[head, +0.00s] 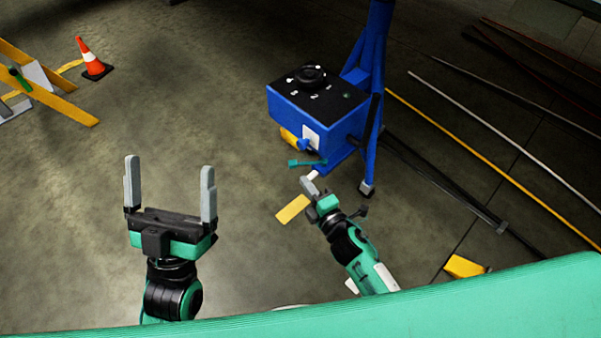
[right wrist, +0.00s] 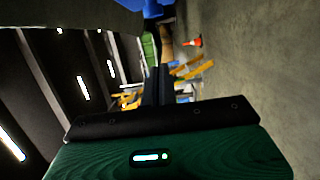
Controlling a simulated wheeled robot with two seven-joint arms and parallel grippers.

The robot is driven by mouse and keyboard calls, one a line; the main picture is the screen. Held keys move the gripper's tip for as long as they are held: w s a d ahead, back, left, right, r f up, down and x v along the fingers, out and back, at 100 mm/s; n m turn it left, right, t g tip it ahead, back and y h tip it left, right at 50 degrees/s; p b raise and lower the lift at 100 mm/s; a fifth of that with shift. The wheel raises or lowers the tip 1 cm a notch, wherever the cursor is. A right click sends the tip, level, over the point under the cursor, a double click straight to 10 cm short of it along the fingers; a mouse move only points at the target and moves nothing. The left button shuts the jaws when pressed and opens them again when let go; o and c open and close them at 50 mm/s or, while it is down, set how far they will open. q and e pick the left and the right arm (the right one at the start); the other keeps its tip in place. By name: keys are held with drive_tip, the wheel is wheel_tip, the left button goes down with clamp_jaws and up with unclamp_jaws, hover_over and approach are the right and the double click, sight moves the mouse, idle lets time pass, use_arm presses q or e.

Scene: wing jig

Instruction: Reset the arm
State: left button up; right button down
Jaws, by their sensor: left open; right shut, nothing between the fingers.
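My left gripper (head: 170,190) is at the lower left of the head view, its two grey fingers spread wide and pointing up, with nothing between them. My right gripper (head: 308,186) is right of the middle, just below and in front of the blue box (head: 310,112), with its fingers together and empty. In the right wrist view its closed dark fingers (right wrist: 158,88) show in the middle. The blue box has a black top with a round knob and sits on a blue stand (head: 372,75).
A small teal piece (head: 307,163) is at the box's lower front, close to my right gripper. A yellow piece (head: 292,209) shows beside that gripper. An orange cone (head: 92,62) and yellow barrier (head: 50,85) stand at left. Long rods (head: 490,155) lie at right. The floor left of centre is clear.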

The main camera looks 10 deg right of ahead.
drive_tip(key=shift+s+d, duration=0.2)
drive_tip(key=shift+s, duration=0.35)
